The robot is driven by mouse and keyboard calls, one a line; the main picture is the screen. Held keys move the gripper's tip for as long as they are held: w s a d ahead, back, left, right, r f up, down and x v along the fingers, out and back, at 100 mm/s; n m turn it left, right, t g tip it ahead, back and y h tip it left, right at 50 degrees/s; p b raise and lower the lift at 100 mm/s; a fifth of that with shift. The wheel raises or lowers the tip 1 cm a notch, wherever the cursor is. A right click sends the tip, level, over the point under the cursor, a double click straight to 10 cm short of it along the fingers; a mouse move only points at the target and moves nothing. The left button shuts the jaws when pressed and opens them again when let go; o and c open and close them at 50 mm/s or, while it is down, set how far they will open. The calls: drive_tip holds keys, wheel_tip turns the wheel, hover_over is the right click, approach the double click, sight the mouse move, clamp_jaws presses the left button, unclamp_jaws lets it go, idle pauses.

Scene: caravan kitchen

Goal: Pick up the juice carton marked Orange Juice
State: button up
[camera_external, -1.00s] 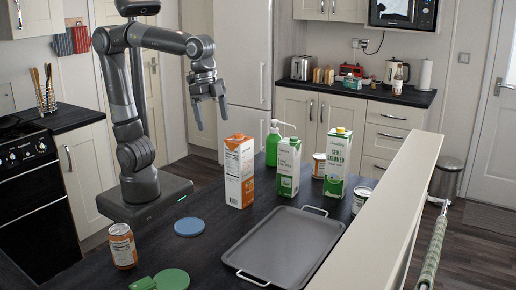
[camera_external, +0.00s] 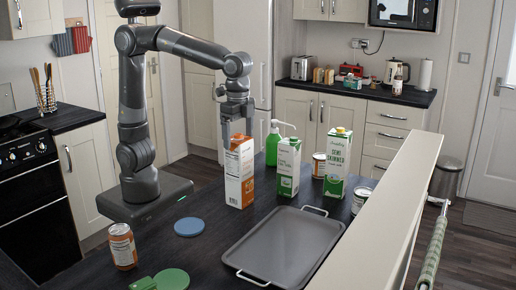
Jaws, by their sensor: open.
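An orange and white carton (camera_external: 239,174) stands upright on the dark counter. Its printed label is too small to read for certain. My gripper (camera_external: 238,128) is open and points down at the carton's top, with one finger on each side as seen here. I cannot tell whether the fingers touch it. Two green and white cartons stand to its right: one in the middle (camera_external: 287,168) and one marked Semi Skimmed (camera_external: 337,163).
A green pump bottle (camera_external: 272,148) stands close behind the cartons. Cans (camera_external: 319,166) stand near the right side. A grey tray (camera_external: 285,245) lies in front, with a blue disc (camera_external: 189,227) and an orange can (camera_external: 122,247) to the left.

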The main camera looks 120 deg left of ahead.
sight(239, 170)
wheel_tip(239, 170, down, 5)
drive_tip(key=shift+r, duration=0.1)
drive_tip(key=shift+r, duration=0.1)
clamp_jaws()
idle(1.0)
